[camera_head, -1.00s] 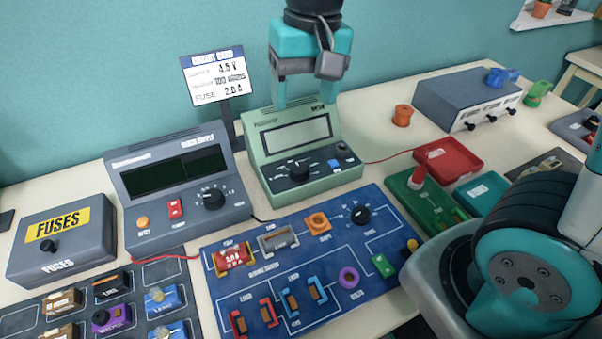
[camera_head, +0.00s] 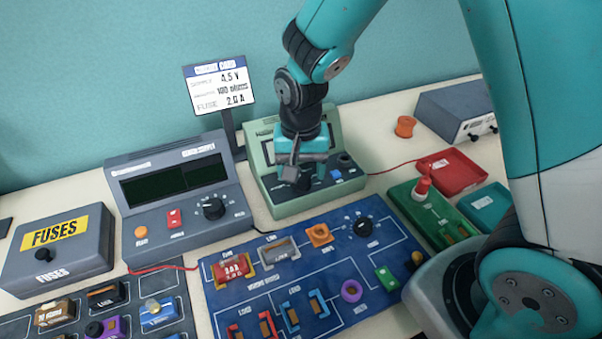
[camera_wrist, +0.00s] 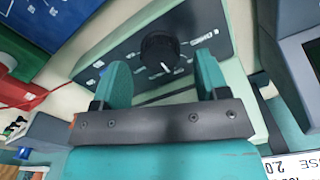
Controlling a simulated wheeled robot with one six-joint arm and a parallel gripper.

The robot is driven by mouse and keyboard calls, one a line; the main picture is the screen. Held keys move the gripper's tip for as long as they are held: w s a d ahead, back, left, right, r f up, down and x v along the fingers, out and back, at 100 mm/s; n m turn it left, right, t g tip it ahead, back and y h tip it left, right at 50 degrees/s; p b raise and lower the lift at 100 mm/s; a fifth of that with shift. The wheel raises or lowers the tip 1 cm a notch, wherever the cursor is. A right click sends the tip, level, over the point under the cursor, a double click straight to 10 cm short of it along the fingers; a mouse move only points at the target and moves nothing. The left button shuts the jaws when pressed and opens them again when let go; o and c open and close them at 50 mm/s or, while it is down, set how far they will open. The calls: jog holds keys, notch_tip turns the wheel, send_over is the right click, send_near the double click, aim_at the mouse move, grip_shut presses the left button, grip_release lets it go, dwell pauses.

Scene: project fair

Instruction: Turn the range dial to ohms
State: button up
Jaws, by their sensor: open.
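The green meter (camera_head: 305,204) stands behind the blue circuit board, its face partly hidden by my arm in the head view. Its black range dial (camera_wrist: 160,53) shows in the wrist view on the dark panel, with a white pointer line and small labels around it that I cannot read. My gripper (camera_head: 300,178) is in front of the meter's panel and hides the dial in the head view. In the wrist view my gripper (camera_wrist: 158,75) is open, one finger towards each side of the dial. The fingertips look just short of the dial, and no contact shows.
A grey power supply (camera_head: 175,185) stands left of the meter. The sign (camera_head: 218,88) is behind them. The blue circuit board (camera_head: 290,265) lies in front. A red tray (camera_head: 455,170) and an orange spool (camera_head: 405,126) are to the right.

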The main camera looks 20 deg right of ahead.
jog(key=shift+f, duration=1)
jog(key=c, duration=0.9)
jog(key=shift+c, duration=0.2)
jog(key=shift+n, duration=0.4)
jog(key=shift+n+p, duration=0.35)
jog(key=shift+n, duration=0.85)
jog(key=shift+n+p, duration=0.3)
jog(key=shift+n, duration=1.6)
